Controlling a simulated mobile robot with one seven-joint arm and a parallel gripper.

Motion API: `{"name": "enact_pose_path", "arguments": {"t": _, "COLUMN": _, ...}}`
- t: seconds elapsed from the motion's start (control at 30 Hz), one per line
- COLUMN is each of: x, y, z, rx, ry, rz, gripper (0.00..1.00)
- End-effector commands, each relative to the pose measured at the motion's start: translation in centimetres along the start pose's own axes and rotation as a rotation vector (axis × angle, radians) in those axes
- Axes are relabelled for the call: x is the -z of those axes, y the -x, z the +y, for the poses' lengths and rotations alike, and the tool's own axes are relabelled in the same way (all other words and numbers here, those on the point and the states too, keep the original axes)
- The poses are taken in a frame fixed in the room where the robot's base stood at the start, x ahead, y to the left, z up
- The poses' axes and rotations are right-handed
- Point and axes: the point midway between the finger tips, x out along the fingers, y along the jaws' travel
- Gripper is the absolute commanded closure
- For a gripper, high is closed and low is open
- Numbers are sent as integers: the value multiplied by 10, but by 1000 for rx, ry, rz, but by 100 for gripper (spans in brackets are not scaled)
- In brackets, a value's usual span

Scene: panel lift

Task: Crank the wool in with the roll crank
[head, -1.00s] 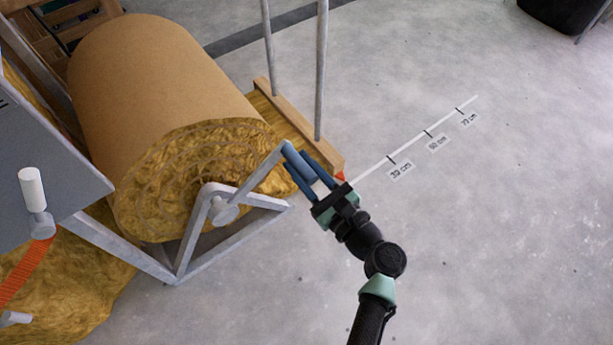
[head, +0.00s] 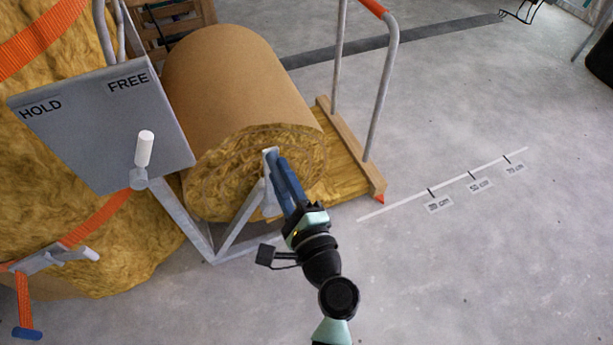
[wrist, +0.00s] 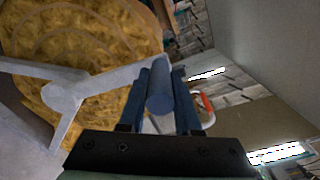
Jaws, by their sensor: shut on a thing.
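The wool roll (head: 235,75) lies in a metal frame, with brown wrapping outside and yellow wool at its near end. The grey crank arm (head: 270,170) points up from the roll's hub; in the wrist view it runs from the hub (wrist: 63,97) to the blue crank handle (wrist: 160,98). My gripper (head: 281,175) is shut on this handle, one finger on each side. In the head view the fingers mostly hide the handle. Yellow wool (head: 340,178) extends right from under the roll to a wooden bar (head: 350,150) with a red pointer (head: 379,198).
A grey panel (head: 100,125) marked HOLD and FREE, with a white-knobbed lever (head: 145,150), stands left of the roll. Orange straps (head: 95,220) cross wool at the left. A metal push rail (head: 383,80) rises from the bar. A marked floor scale (head: 450,180) lies right, on clear floor.

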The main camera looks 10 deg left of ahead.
Motion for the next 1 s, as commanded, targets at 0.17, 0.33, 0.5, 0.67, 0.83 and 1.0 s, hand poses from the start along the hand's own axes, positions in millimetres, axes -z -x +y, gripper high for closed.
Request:
{"name": "enact_pose_path", "arguments": {"t": 0.17, "x": -29, "y": 1, "z": 20, "rx": -2, "ry": 165, "rz": -4, "gripper": 100}}
{"name": "enact_pose_path", "arguments": {"t": 0.33, "x": -50, "y": 1, "z": 37, "rx": -2, "ry": 312, "rz": -4, "gripper": 100}}
{"name": "enact_pose_path", "arguments": {"t": 0.5, "x": -66, "y": 1, "z": 53, "rx": -2, "ry": 434, "rz": -3, "gripper": 100}}
{"name": "enact_pose_path", "arguments": {"t": 0.67, "x": -77, "y": 1, "z": 65, "rx": -3, "ry": 518, "rz": -4, "gripper": 100}}
{"name": "enact_pose_path", "arguments": {"t": 0.83, "x": -83, "y": 0, "z": 72, "rx": -3, "ry": 573, "rz": -3, "gripper": 100}}
{"name": "enact_pose_path", "arguments": {"t": 1.0, "x": -86, "y": 0, "z": 76, "rx": -4, "ry": 597, "rz": -4, "gripper": 100}}
